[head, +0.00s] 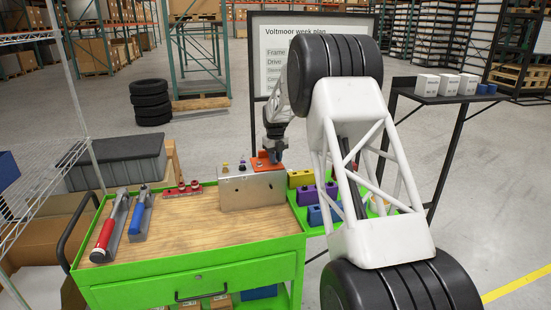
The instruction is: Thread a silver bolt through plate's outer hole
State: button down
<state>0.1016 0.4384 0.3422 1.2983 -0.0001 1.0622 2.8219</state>
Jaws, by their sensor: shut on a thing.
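My gripper (274,146) is over the right part of the silver box-shaped chassis fixture (252,194), pointing down. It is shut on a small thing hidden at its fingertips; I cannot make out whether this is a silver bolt. An orange plate (264,162) lies on the fixture's top, right under the fingertips. Its holes do not show clearly from here. I cannot tell whether the held thing touches the plate. A red holder (183,189) with small pieces in it lies left of the fixture; the pieces are too small to identify.
A yellow block (301,179), a purple block (308,195) and a blue block stand right of the fixture. A red tool (106,234) and a blue tool (141,217) lie in grey holders at left. The wooden top (210,230) is clear in front.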

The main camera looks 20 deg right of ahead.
jog(key=shift+s+f, duration=0.15)
jog(key=shift+f, duration=0.3)
jog(key=c, duration=0.9)
grip_release()
jog(key=shift+c, duration=0.2)
jog(key=shift+r, duration=0.15)
jog(key=shift+r, duration=0.15)
jog(key=shift+r, duration=1.3)
jog(key=n, duration=0.6)
jog(key=shift+n, duration=0.3)
jog(key=n, duration=0.6)
jog(key=shift+n, duration=1.1)
